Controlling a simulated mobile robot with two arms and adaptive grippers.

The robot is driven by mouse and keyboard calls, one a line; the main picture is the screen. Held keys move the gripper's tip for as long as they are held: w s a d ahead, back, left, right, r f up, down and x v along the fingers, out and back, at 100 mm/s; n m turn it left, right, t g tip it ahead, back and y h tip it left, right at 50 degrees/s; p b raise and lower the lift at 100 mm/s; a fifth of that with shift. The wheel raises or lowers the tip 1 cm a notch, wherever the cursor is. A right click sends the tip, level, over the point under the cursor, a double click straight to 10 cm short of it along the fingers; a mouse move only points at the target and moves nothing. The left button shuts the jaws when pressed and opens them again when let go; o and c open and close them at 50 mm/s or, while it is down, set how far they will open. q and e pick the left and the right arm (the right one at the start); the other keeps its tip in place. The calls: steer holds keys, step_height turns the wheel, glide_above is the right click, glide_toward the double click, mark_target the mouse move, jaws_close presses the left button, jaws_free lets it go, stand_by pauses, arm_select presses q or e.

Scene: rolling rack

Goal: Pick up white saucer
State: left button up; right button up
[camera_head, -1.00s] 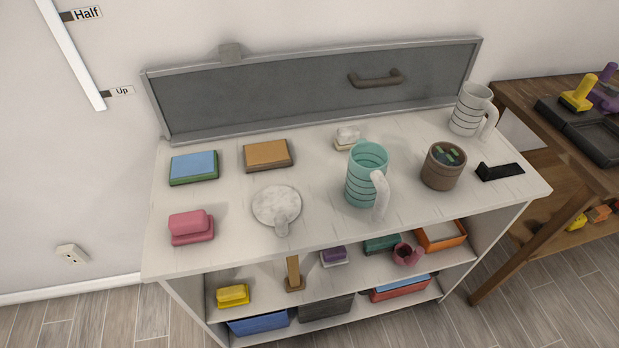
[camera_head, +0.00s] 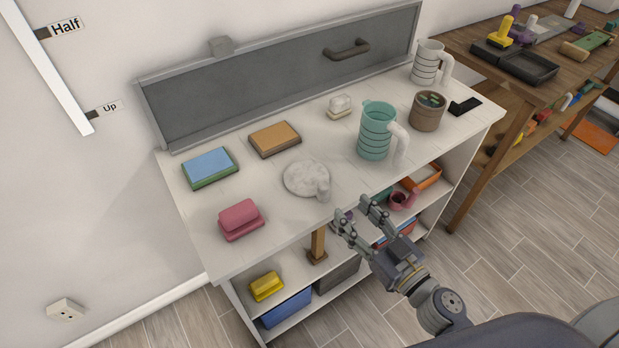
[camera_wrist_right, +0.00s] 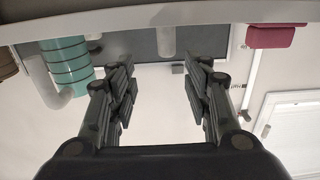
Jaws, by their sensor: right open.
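The white saucer (camera_head: 303,178) is a round, mottled disc with a short stub handle at its front edge. It lies flat on the rack's white top shelf (camera_head: 262,225), between the pink block and the teal mug. My right gripper (camera_head: 356,212) is in front of the shelf's front edge, to the lower right of the saucer and apart from it. Its fingers are spread and empty. In the right wrist view the open fingers (camera_wrist_right: 160,80) frame the gap, with a pale stub, likely the saucer's handle (camera_wrist_right: 166,42), beyond. My left gripper is not in view.
A teal mug (camera_head: 375,132) stands right of the saucer, and a pink block (camera_head: 240,219) lies left. Blue (camera_head: 209,166) and orange (camera_head: 275,138) blocks sit behind. Lower shelves hold a yellow block (camera_head: 266,287) and bins. A wooden table (camera_head: 480,90) stands at right.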

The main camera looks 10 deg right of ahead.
mark_target(327, 190)
steer(key=p+x, duration=0.1)
steer(key=x, duration=0.3)
steer(key=shift+w+a+r, duration=0.2)
steer(key=shift+w+a, duration=0.05)
steer(key=shift+w, duration=0.05)
steer(key=shift+w+a, duration=0.2)
steer(key=shift+w, duration=0.25)
steer(key=x, duration=0.2)
steer(key=p+x, duration=0.1)
steer(key=x, duration=0.1)
steer(key=shift+a+f, duration=0.2)
steer(key=shift+a, duration=0.25)
steer(key=shift+w+a, duration=0.1)
steer(key=shift+w, duration=0.3)
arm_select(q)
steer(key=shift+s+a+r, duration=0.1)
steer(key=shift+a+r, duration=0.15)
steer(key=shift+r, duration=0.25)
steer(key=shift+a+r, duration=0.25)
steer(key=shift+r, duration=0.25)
arm_select(e)
steer(key=shift+s, duration=0.1)
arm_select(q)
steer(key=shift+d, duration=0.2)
arm_select(e)
jaws_close()
